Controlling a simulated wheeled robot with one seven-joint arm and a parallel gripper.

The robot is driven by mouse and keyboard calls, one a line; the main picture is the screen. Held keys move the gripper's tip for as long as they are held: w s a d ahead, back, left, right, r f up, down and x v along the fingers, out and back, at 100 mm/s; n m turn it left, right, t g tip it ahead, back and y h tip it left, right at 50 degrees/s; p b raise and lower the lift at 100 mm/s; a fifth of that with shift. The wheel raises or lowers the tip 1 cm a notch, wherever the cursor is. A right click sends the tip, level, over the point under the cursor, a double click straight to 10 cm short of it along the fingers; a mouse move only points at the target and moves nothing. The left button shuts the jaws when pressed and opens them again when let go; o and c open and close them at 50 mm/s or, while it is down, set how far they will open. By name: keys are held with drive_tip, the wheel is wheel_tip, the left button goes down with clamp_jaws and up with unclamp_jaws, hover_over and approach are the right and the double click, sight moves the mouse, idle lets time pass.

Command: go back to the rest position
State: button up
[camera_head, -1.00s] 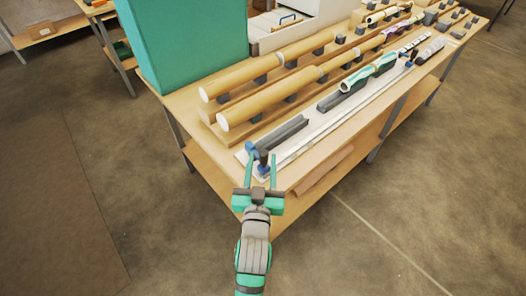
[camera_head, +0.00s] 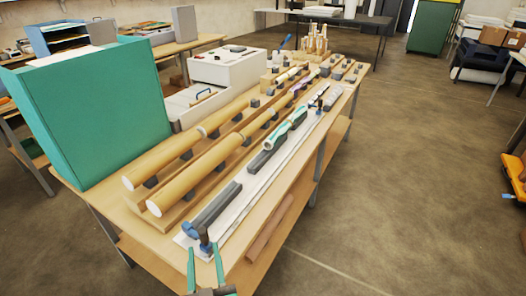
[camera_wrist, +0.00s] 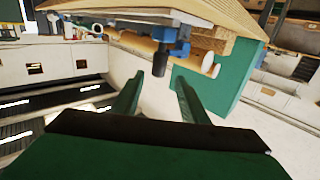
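My gripper (camera_head: 204,248) is at the bottom of the head view, at the near corner of the workbench. Its two green fingers are spread with nothing between them. In the wrist view my gripper (camera_wrist: 159,78) also shows open and empty. A blue clamp-like part (camera_head: 205,239) stands at the near end of a long white rail and lies just beyond the fingertips in the head view. In the wrist view the blue part (camera_wrist: 172,40), with a dark rod, is ahead of the fingers and appears apart from them. Most of my arm is out of view.
The workbench (camera_head: 101,205) carries cardboard tubes (camera_head: 195,178), a green box (camera_head: 95,115) and a white machine (camera_head: 226,68). A green-and-white roll (camera_head: 283,131) lies on the rail side. Open floor (camera_head: 420,180) lies to the right.

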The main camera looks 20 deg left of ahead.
drive_tip(key=s+d+f+m+h, duration=0.35)
drive_tip(key=s+d+f, duration=0.3)
drive_tip(key=d, duration=0.35)
drive_tip(key=s+d+f+m+h, duration=0.2)
drive_tip(key=s+d+f+h, duration=0.2)
drive_tip(key=s+d+f, duration=0.45)
drive_tip(key=s+d+r+h, duration=0.1)
drive_tip(key=s+d, duration=0.6)
drive_tip(key=shift+s+r+m+h, duration=0.15)
drive_tip(key=shift+r+m+h, duration=0.1)
drive_tip(key=shift+m+h, duration=0.1)
